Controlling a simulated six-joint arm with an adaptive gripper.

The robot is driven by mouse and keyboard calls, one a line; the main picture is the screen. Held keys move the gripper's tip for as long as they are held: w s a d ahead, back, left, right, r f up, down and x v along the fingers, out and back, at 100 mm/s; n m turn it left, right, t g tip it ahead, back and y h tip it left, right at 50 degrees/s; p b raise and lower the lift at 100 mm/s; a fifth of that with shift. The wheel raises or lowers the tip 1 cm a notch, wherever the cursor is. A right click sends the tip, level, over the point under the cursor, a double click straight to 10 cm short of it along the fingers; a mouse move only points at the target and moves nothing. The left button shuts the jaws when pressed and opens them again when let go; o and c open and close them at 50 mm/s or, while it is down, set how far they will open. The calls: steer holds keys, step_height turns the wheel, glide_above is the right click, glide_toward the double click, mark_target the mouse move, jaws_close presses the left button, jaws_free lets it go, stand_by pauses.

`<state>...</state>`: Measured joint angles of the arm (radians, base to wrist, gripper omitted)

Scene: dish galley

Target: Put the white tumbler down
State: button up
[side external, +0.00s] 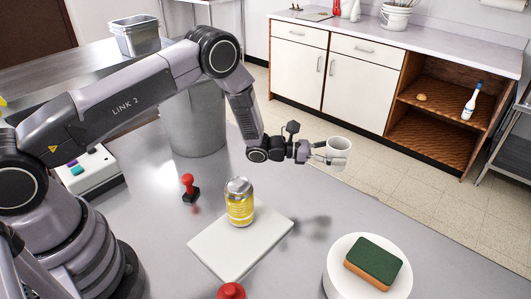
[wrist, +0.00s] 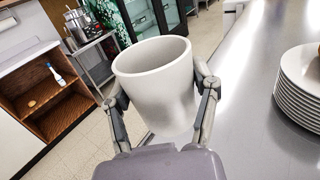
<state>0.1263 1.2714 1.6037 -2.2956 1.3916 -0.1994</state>
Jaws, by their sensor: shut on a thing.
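The white tumbler (side external: 339,151) is held in the air by my gripper (side external: 322,154), to the right of and higher than the yellow can. In the wrist view the tumbler (wrist: 157,95) sits between the two fingers of my gripper (wrist: 160,108), one on each side, with its open rim up and slightly tilted. The inside that shows looks empty. A shadow falls on the grey table (side external: 165,235) below my gripper, so the tumbler is clear of the surface.
A yellow can (side external: 240,203) stands on a white board (side external: 208,243). A stack of white plates (side external: 340,283) bears a green and orange sponge (side external: 374,262); the stack (wrist: 300,88) is at right in the wrist view. A red-knobbed stamp (side external: 189,187) and a steel pot (side external: 195,120) stand behind.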

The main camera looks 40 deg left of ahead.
steer(key=s+a+r, duration=0.5)
steer(key=s+a, duration=0.2)
steer(key=a, duration=0.4)
steer(key=s+a+r, duration=0.4)
steer(key=s+a, duration=0.3)
steer(key=a, duration=0.3)
steer(key=s+d+r+m+g+h, duration=0.2)
steer(key=s+d+m+g+h, duration=0.1)
steer(key=s+d+m+g, duration=0.75)
steer(key=s+a+f+m+g+y, duration=0.25)
steer(key=s+m+g+y, duration=0.25)
steer(key=s+g, duration=0.3)
steer(key=s+a+f+m+g+y, duration=0.1)
steer(key=s+a+m+g+y, duration=0.35)
steer(key=s+g, duration=0.35)
steer(key=a+f+m+t+y, duration=0.3)
steer(key=a+m+t+y, duration=0.2)
steer(key=a+m+y, duration=1.3)
steer(key=w+a+f+m+t+y, duration=0.1)
steer(key=w+f+t+y, duration=0.1)
steer(key=f, duration=0.3)
steer(key=w+a+f+m+t+y, duration=0.2)
steer(key=f+t+y, duration=0.1)
steer(key=f+t, duration=0.2)
steer(key=w+a+f+m+t+y, duration=0.2)
steer(key=w+f+t+y, duration=0.1)
steer(key=f+t, duration=0.1)
steer(key=shift+f, duration=0.75)
